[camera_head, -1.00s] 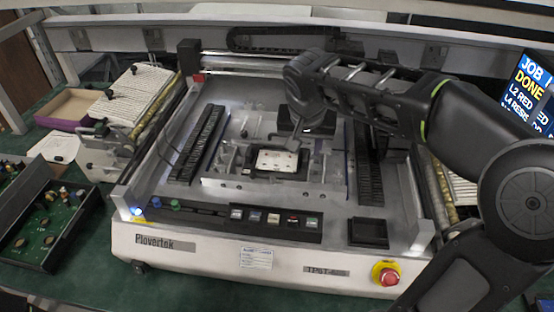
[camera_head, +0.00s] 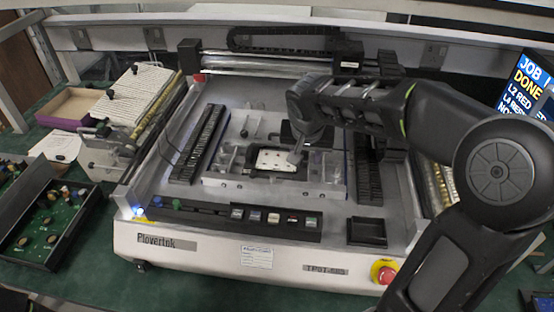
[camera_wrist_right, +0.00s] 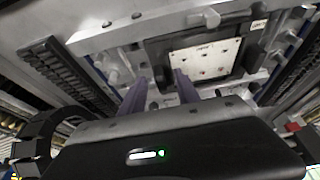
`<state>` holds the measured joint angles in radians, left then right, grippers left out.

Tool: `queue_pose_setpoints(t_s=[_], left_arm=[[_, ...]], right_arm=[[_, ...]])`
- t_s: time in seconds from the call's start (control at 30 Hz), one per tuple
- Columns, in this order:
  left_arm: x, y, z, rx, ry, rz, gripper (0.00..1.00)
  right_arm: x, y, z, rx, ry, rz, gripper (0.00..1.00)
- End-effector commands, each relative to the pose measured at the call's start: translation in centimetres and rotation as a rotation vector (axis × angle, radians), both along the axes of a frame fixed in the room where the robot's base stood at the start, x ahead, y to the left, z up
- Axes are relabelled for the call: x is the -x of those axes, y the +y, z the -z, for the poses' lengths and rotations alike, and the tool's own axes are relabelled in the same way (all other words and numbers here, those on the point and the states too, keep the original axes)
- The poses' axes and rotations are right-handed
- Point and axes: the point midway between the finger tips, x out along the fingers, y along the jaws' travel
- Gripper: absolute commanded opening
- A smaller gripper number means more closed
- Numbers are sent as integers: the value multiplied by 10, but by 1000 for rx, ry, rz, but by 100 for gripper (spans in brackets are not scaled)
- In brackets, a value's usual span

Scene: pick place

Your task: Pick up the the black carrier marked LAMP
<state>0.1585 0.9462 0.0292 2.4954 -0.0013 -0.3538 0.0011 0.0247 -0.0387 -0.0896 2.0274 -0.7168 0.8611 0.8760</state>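The black carrier (camera_head: 262,174) sits in the middle of the machine bed and holds a white board (camera_head: 275,160). In the right wrist view the black carrier (camera_wrist_right: 152,56) is just ahead of the fingers, around the white board (camera_wrist_right: 205,58). A small white label shows on its rim, but I cannot read it. My right gripper (camera_head: 296,156) is over the right side of the board in the head view. In the wrist view its fingers (camera_wrist_right: 161,84) are apart with nothing between them. I cannot tell their height above the carrier. My left gripper is not in view.
Metal rails and clamps (camera_head: 225,160) surround the carrier. Black racks (camera_head: 200,145) flank the bed. A small empty black tray (camera_head: 367,232) and a red stop button (camera_head: 384,272) are at the front right. A green circuit board in a black box (camera_head: 45,232) lies left.

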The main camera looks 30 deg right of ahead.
Motion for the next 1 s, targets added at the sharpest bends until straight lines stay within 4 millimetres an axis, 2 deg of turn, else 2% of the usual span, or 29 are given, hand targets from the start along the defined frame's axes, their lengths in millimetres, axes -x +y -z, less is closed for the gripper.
queue_pose_setpoints(t_s=[0.3, 0.77, 1.0], left_arm=[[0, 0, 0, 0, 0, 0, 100], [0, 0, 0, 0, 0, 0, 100], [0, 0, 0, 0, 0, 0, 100]], right_arm=[[0, 0, 0, 0, 0, 0, 38], [0, 0, 0, 0, 0, 0, 1], [0, 0, 0, 0, 0, 0, 0]])
